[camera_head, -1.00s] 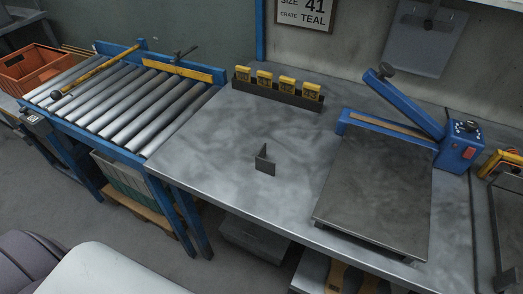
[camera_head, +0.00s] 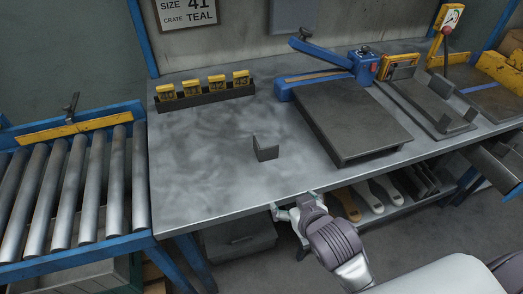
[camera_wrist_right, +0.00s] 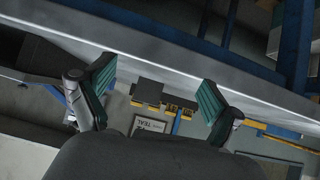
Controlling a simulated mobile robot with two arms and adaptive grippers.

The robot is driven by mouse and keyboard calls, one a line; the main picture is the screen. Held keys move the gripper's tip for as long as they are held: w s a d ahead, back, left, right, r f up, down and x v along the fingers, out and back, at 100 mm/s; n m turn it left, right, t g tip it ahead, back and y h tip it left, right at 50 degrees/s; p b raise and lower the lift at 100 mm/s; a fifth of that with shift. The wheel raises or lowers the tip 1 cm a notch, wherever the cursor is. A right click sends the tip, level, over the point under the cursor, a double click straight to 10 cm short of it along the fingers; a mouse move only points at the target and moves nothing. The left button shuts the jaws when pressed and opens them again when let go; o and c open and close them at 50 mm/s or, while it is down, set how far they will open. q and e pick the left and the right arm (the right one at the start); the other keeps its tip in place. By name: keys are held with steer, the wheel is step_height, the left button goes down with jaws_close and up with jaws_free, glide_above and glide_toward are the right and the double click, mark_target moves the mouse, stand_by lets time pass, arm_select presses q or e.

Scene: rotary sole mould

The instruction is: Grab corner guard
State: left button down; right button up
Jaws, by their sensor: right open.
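The corner guard (camera_head: 265,152) is a small dark grey L-shaped piece standing upright on the grey metal table (camera_head: 210,180), near its front middle. My right gripper (camera_head: 295,204) is at the table's front edge, in front of the guard and slightly to its right, apart from it. Its two fingers are spread and empty. My left gripper is not in view.
A dark rack with yellow tags (camera_head: 207,96) stands at the back left. A dark plate (camera_head: 350,122) with a blue lever arm (camera_head: 325,56) is right of the guard. A roller conveyor (camera_head: 65,180) is on the left. The table around the guard is clear.

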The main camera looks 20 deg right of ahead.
steer(key=w+r+t, duration=0.3)
steer(key=r, duration=0.5)
glide_toward(269, 148)
steer(key=w, duration=0.1)
steer(key=w+f, duration=0.1)
steer(key=w, duration=0.1)
steer(key=shift+d+f+m, duration=0.15)
steer(key=shift+d+m, duration=0.15)
steer(key=shift+a+p+x, duration=0.15)
steer(key=shift+p+x, duration=0.05)
steer(key=shift+x, duration=1.3)
steer(key=shift+a+p+x, duration=0.1)
steer(key=shift+p+x, duration=0.05)
steer(key=shift+x, duration=1.35)
steer(key=shift+s, duration=0.1)
steer(key=c, duration=1)
